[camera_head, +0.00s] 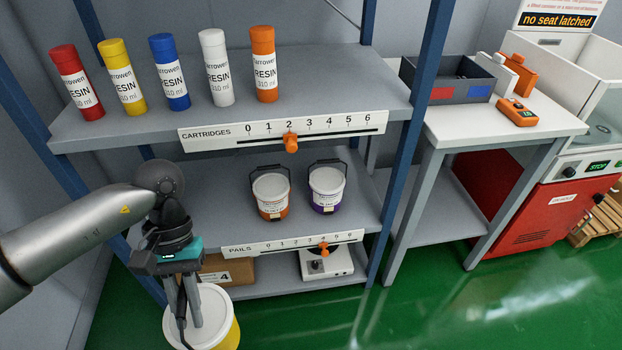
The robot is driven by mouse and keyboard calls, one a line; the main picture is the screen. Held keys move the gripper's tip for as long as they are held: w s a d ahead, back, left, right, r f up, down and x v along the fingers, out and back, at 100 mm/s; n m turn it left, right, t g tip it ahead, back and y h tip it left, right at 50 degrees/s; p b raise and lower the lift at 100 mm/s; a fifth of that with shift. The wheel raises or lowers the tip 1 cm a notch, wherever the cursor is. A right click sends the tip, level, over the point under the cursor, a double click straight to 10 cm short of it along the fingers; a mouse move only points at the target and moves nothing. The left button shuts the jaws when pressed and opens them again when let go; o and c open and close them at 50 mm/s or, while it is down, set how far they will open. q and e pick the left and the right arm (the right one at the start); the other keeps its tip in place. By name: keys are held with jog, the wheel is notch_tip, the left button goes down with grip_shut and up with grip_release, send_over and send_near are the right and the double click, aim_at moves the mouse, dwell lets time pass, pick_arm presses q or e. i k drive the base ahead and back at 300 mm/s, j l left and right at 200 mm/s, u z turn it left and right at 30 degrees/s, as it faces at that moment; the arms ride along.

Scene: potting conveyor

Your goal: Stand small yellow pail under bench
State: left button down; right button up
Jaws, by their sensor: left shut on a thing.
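The yellow pail (222,310) with a white lid is at the lower left, in front of the shelf rack, its bottom cut off by the picture edge. My left gripper (188,318) points down over its lid and is shut on the pail, probably by its handle; the exact grip is hard to see. I cannot tell whether the pail is off the floor. The bench (520,122) is to the right, with a white top, grey legs and a lower shelf (437,230). The part of that shelf that shows is bare. My right gripper is not in view.
The shelf rack (330,80) holds several resin cartridges, an orange pail (271,194) and a purple pail (327,188). A cardboard box (232,270) and a white device (330,263) are on its bottom shelf. A red machine (528,205) adjoins the bench. Green floor (440,310) in front is clear.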

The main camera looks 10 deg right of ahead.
aim_at(434, 215)
jog(key=l, duration=0.65)
jog(key=l+z, duration=0.15)
jog(key=l, duration=0.45)
jog(key=i+l, duration=0.1)
jog(key=l, duration=0.5)
jog(key=l+z, duration=0.15)
jog(key=l, duration=0.5)
jog(key=i+l, duration=0.15)
jog(key=l, duration=0.45)
jog(key=l+z, duration=0.15)
jog(key=l, duration=0.5)
jog(key=i, duration=0.05)
